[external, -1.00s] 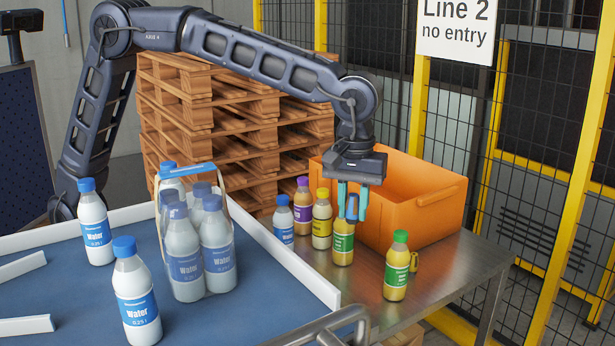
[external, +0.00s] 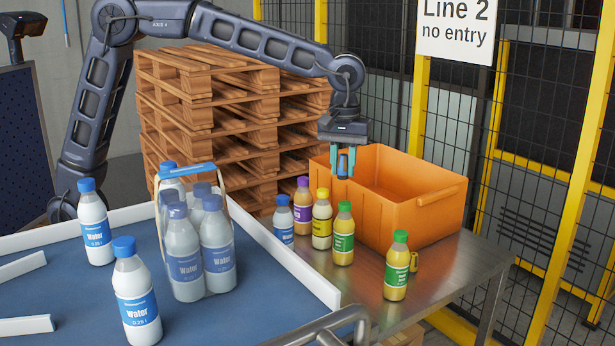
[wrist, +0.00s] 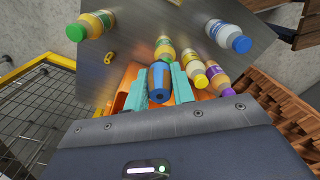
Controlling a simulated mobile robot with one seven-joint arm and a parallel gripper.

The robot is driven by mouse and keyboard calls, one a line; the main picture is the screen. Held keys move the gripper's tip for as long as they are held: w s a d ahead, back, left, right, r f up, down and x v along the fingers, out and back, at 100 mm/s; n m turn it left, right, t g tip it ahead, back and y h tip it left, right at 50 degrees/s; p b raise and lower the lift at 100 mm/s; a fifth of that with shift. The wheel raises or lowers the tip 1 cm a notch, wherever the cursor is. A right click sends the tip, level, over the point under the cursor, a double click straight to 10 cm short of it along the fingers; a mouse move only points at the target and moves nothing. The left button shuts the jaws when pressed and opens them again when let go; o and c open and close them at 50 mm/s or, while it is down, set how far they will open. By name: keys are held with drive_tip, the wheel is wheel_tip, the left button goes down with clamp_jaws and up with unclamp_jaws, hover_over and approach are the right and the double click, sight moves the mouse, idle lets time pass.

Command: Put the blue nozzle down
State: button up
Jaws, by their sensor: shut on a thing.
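The blue nozzle (external: 342,165) is held between the teal fingers of my gripper (external: 342,160). In the wrist view the nozzle (wrist: 159,82) lies between the two fingers of my gripper (wrist: 160,84), which are shut on it. In the external view the gripper hangs above the steel table (external: 450,268), in front of the orange crate's left part and above the green-capped bottle.
The orange crate (external: 425,215) stands at the table's back. Several bottles, among them a yellow-capped one (external: 322,220) and a green-capped one (external: 397,268), stand left and in front of it. A small yellow part (external: 414,262) lies beside the front bottle. Bare table is to the right.

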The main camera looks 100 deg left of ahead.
drive_tip(key=s+a+f+n, duration=0.1)
drive_tip(key=s+a+f, duration=0.2)
drive_tip(key=s+a, duration=0.75)
drive_tip(key=s+a+f, duration=0.2)
drive_tip(key=s+a, duration=0.6)
drive_tip(key=a, duration=0.6)
drive_tip(key=f, duration=2)
drive_tip(key=shift+a+f, duration=0.1)
drive_tip(key=shift+a, duration=0.15)
drive_tip(key=shift+f, duration=0.1)
drive_tip(key=o, duration=0.9)
drive_tip(key=shift+o, duration=0.5)
wheel_tip(320, 180, up, 12)
